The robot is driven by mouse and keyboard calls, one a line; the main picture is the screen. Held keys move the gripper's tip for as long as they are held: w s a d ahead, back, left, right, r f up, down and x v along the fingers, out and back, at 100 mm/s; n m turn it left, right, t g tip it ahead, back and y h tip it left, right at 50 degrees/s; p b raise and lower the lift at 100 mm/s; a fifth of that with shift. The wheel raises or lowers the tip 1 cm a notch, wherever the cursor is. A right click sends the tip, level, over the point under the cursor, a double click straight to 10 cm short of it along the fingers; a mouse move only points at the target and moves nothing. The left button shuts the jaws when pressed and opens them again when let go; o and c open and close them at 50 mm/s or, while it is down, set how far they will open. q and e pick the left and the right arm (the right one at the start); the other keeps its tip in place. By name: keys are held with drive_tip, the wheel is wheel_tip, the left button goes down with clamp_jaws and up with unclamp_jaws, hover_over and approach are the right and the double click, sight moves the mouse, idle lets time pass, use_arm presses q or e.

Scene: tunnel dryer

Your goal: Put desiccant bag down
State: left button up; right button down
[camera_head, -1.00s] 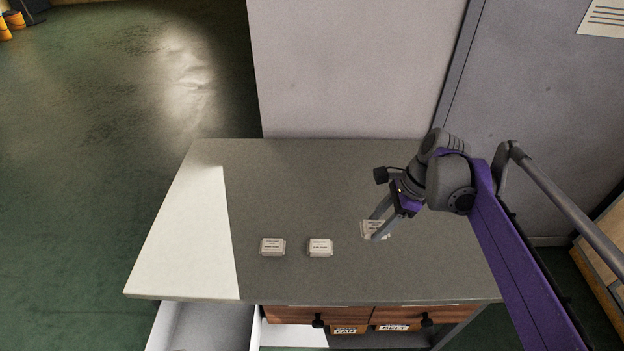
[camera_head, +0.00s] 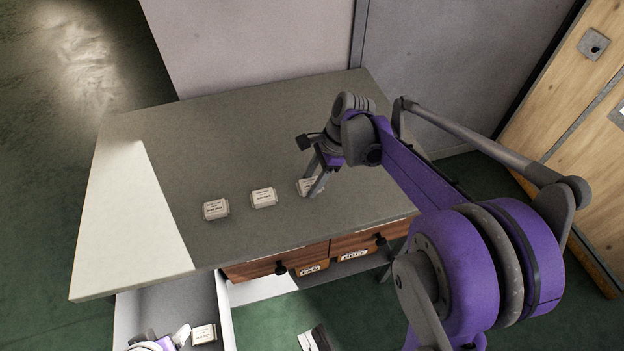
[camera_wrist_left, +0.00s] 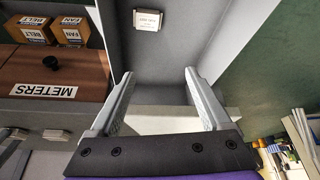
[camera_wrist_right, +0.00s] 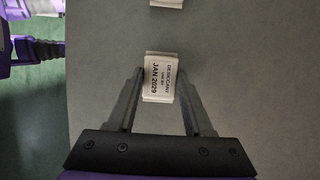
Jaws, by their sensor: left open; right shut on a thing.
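My right gripper (camera_wrist_right: 160,76) is shut on a small white desiccant bag (camera_wrist_right: 158,88), labelled "DESICCANT USE BY JAN 2029". In the head view this bag (camera_head: 306,186) is at the right end of a row on the grey tabletop (camera_head: 230,130), partly hidden by the fingers. Two similar bags, a middle one (camera_head: 264,197) and a left one (camera_head: 216,209), lie beside it. My left gripper (camera_wrist_left: 157,72) is open and empty over the pulled-out drawer (camera_head: 222,310). Another white bag (camera_wrist_left: 147,19) lies in that drawer, beyond the fingertips; the head view shows it too (camera_head: 204,334).
Wooden drawer fronts (camera_head: 350,244) with black knobs sit under the tabletop; one is labelled METERS (camera_wrist_left: 43,91). FAN and BELT boxes (camera_wrist_left: 70,30) stand on a level nearby. A grey wall (camera_head: 250,45) borders the table's back. The rear tabletop is clear.

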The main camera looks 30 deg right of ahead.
drive_tip(key=shift+f, duration=0.1)
drive_tip(key=shift+c, duration=1.5)
unclamp_jaws()
